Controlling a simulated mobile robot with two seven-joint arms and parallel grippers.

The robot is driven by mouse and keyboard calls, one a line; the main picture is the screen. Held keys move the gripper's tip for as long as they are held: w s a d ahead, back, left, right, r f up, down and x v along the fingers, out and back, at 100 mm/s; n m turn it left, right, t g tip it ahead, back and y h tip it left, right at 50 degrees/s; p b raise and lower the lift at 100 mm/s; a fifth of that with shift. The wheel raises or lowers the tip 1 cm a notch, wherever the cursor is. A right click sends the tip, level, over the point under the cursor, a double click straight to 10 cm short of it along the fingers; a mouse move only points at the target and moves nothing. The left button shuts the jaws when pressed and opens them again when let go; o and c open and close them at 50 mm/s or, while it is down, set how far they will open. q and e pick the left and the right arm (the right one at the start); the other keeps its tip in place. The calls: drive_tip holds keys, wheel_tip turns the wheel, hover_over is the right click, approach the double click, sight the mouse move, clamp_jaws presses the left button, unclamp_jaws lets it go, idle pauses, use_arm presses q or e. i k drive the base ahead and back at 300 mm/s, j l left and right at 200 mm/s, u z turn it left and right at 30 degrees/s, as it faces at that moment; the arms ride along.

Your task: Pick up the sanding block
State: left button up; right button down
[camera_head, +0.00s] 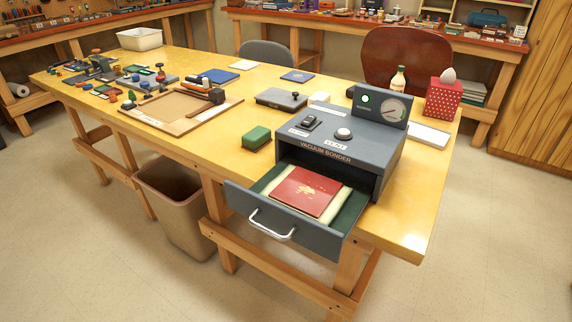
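A green block (257,137), which looks like the sanding block, lies on the yellow-topped workbench (205,133) near its front edge. It sits just left of the grey vacuum bonder (345,145) and apart from it. Its top is lighter green and its lower part darker. Nothing covers it from this view. Neither of my grippers shows in the head view.
The bonder's drawer (300,206) is open past the front edge, holding a red booklet (306,190). A grey flat block with a knob (281,99) lies behind the green block. A wooden tray (180,110) stands left. A bin (178,205) stands below.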

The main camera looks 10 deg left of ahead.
sight(254, 141)
drive_tip(key=j+z, duration=0.2)
drive_tip(key=z, duration=0.55)
drive_tip(key=j+z, duration=0.3)
drive_tip(key=k+j+z, duration=0.1)
drive_tip(key=j+z, duration=0.2)
drive_tip(key=k+j+z, duration=0.1)
drive_tip(key=j, duration=0.3)
drive_tip(key=k+j+z, duration=0.1)
drive_tip(key=j, duration=0.3)
drive_tip(key=k+j, duration=0.25)
drive_tip(key=j, duration=0.15)
drive_tip(key=k+j+z, duration=0.15)
drive_tip(key=j, duration=0.25)
